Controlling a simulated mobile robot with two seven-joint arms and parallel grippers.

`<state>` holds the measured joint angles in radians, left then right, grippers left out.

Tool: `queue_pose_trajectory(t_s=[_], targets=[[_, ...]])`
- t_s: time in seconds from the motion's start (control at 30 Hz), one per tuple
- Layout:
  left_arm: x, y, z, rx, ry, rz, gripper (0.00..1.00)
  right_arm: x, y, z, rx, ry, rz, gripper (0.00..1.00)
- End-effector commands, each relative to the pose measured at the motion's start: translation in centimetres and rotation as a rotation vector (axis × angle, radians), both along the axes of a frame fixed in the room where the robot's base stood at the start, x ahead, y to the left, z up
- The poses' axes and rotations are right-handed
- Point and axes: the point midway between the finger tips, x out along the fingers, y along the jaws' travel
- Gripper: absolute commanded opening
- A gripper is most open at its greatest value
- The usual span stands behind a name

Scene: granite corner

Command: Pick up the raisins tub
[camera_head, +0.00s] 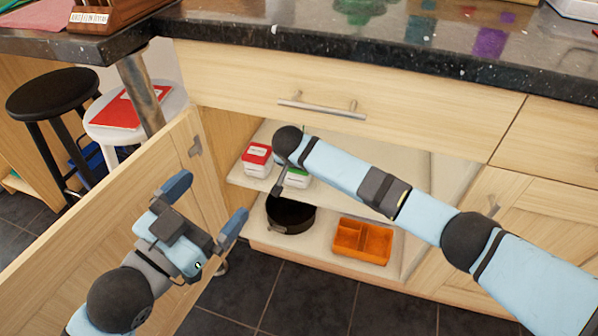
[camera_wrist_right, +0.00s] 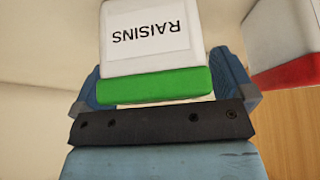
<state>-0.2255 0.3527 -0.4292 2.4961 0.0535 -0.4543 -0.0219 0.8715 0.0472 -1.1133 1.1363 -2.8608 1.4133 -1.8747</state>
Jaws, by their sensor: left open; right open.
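The raisins tub (camera_wrist_right: 152,40) is white with a green lid, and its RAISINS label appears upside down in the right wrist view. In the head view the tub (camera_head: 298,180) is partly hidden behind my right arm on the cabinet's upper shelf. My right gripper (camera_wrist_right: 160,78) is open, with one blue finger on each side of the tub; I cannot tell whether they touch it. My left gripper (camera_head: 206,206) is open and empty, in front of the open cabinet door.
A white tub with a red lid (camera_head: 257,154) stands left of the raisins tub. A black pan (camera_head: 290,216) and an orange divided tray (camera_head: 362,242) are on the lower shelf. The open door (camera_head: 110,215) is at left; the drawer (camera_head: 360,105) and granite counter (camera_head: 330,45) are above.

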Motion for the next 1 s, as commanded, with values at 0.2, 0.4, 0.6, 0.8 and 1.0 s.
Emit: queue_pose_trajectory(t_s=[0.2,0.4,0.6,0.8,1.0], targets=[[-0.2,0.0,-0.1,-0.004,0.009,0.001,1.00,0.0,0.0,0.0,0.000,0.000,0.000,0.63],[-0.1,-0.1,-0.2,-0.010,0.013,0.003,1.00,0.0,0.0,0.1,0.000,0.000,0.000,0.46],[0.0,-0.2,-0.1,-0.016,0.019,0.005,1.00,0.0,0.0,0.4,0.000,-0.001,0.000,0.46],[-0.1,-0.3,0.7,-0.037,0.065,-0.002,1.00,0.0,-0.1,2.3,-0.002,-0.002,0.000,0.46],[-1.1,-0.8,0.5,-0.104,0.185,-0.011,1.00,-4.5,1.4,2.2,-0.002,0.000,0.005,0.46]])
